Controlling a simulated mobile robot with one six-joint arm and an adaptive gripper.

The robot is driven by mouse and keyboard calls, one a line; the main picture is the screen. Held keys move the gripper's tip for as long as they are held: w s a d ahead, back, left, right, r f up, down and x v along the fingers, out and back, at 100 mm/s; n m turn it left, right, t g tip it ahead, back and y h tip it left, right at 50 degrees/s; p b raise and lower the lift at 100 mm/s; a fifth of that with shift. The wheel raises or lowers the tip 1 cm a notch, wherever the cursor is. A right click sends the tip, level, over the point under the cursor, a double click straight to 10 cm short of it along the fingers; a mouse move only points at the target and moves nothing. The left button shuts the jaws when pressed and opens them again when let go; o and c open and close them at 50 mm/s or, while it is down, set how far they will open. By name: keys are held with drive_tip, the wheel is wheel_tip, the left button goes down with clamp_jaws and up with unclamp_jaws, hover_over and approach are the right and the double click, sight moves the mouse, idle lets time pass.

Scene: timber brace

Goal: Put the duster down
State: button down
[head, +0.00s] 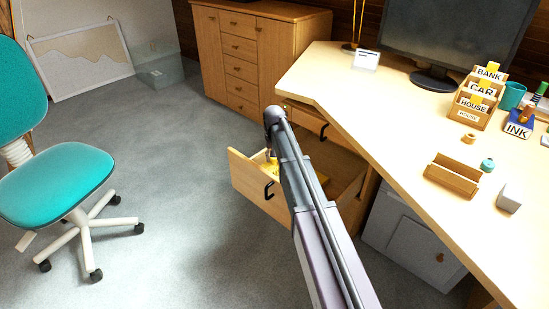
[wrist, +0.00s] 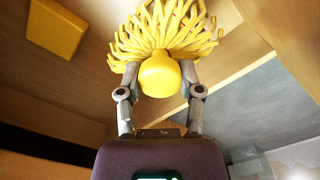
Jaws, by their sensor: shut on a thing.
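The yellow duster (wrist: 165,32), with a fan of thick strands and a round knob, fills the top middle of the wrist view. My gripper (wrist: 161,80) is shut on it, one finger on each side of the knob. In the head view my arm reaches down into the open desk drawer (head: 246,184), and a little yellow (head: 261,157) shows beside the arm there. My arm hides most of the gripper and duster in that view. I cannot tell whether the duster touches the drawer floor.
A flat yellow block (wrist: 56,28) lies in the drawer, left of the duster in the wrist view. The desk top (head: 400,140) overhangs at the right, with letter racks (head: 474,98) and a small wooden holder (head: 453,177). A teal chair (head: 58,180) stands left on open floor.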

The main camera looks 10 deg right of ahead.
drive_tip(key=shift+r, duration=0.1)
idle(0.5)
wheel_tip(320, 180, up, 53)
drive_tip(key=p, duration=5.3)
drive_tip(key=shift+s, duration=0.15)
